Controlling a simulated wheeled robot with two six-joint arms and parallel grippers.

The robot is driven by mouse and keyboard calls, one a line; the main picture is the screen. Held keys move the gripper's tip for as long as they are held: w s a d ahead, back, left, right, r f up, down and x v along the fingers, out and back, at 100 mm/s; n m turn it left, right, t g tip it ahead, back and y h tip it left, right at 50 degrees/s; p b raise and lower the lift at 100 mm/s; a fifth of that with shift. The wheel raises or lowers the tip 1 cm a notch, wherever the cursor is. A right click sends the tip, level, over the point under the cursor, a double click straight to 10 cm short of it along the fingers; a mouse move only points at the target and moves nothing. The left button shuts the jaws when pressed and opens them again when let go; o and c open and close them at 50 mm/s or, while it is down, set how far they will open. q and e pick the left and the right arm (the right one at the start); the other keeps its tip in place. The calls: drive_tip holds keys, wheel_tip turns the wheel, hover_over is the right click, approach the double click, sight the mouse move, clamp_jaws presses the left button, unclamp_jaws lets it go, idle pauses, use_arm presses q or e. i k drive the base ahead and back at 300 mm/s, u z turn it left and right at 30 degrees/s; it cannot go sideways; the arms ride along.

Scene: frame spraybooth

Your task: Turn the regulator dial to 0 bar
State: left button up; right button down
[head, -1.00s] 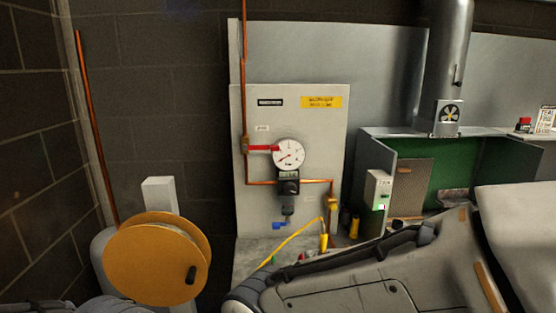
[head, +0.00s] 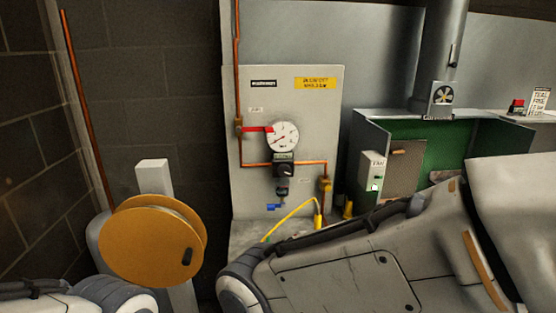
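The regulator dial (head: 284,170) is a small black knob on the grey wall panel (head: 320,110), just below a round white pressure gauge (head: 282,137) with a red needle. The dial's marked value is too small to read. A dark filter bowl with a blue drain tap (head: 273,207) hangs under the dial. My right arm crosses the lower right of the head view and my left arm shows at the bottom left. Neither gripper is in view.
A red valve lever (head: 256,129) sits left of the gauge on copper pipe. A yellow hose (head: 290,218) runs below the panel. An orange reel (head: 150,245) stands at lower left. A green-lined spray booth (head: 437,143) with a switch box (head: 372,172) is at right.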

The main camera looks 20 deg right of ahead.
sight(284, 170)
drive_tip(key=u, duration=0.05)
drive_tip(key=k, duration=1.1)
drive_tip(key=z, duration=0.5)
drive_tip(key=i, duration=1.15)
drive_tip(key=u, duration=0.05)
